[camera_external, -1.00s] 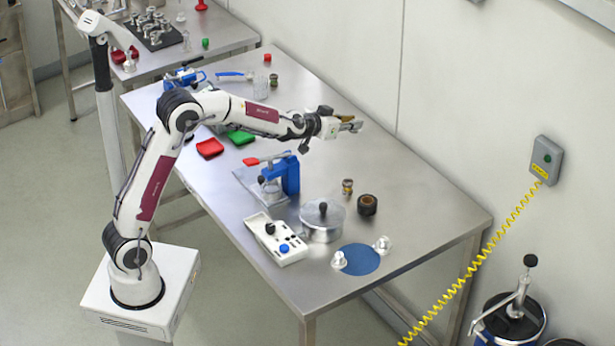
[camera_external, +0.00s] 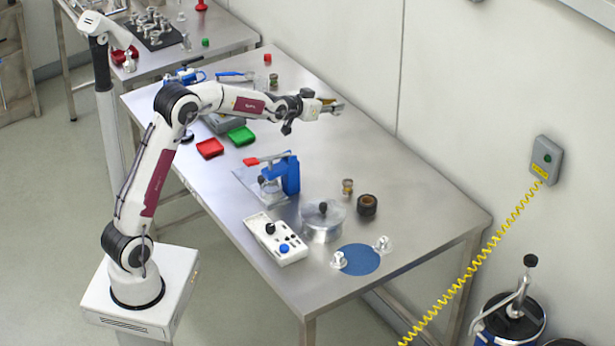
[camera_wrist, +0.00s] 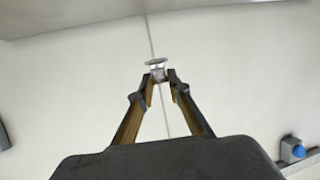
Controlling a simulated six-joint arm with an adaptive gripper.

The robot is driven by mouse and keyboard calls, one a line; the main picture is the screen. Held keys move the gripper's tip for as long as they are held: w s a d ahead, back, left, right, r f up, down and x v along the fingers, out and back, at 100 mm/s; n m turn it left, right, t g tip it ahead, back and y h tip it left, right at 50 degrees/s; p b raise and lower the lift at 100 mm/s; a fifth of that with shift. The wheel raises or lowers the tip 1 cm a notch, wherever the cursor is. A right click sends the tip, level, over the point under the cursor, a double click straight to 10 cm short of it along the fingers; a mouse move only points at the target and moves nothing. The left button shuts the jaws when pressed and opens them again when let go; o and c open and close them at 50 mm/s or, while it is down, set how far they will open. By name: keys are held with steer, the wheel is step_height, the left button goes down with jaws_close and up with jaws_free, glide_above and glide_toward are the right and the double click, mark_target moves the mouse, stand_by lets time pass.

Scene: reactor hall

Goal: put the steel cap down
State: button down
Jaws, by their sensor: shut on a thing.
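My gripper (camera_external: 333,105) is raised above the far part of the steel table (camera_external: 420,205), pointing right toward the wall. In the wrist view, my gripper (camera_wrist: 160,78) has its fingertips closed on the small steel cap (camera_wrist: 156,64), which has a wide flat top. The cap is clear of any surface in that view, with a pale wall behind it. In the outside view the cap is too small to make out between the fingers.
Below on the table stand a blue press (camera_external: 288,175), a lidded steel pot (camera_external: 322,222), a dark ring (camera_external: 367,204), a brass fitting (camera_external: 347,187), a white control box (camera_external: 277,240) and a blue disc (camera_external: 360,260). Red (camera_external: 209,148) and green (camera_external: 241,136) trays lie left. The right-hand tabletop is clear.

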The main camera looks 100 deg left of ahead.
steer(key=shift+s+a, duration=1.3)
steer(key=shift+s, duration=0.15)
glide_above(268, 138)
step_height(268, 138, down, 10)
steer(key=shift+d+n+g+y, duration=0.1)
steer(key=shift+n+g+y, duration=0.2)
steer(key=shift+n, duration=0.1)
steer(key=shift+f, duration=3.05)
steer(key=shift+f, duration=1.9)
steer(key=shift+f, duration=0.1)
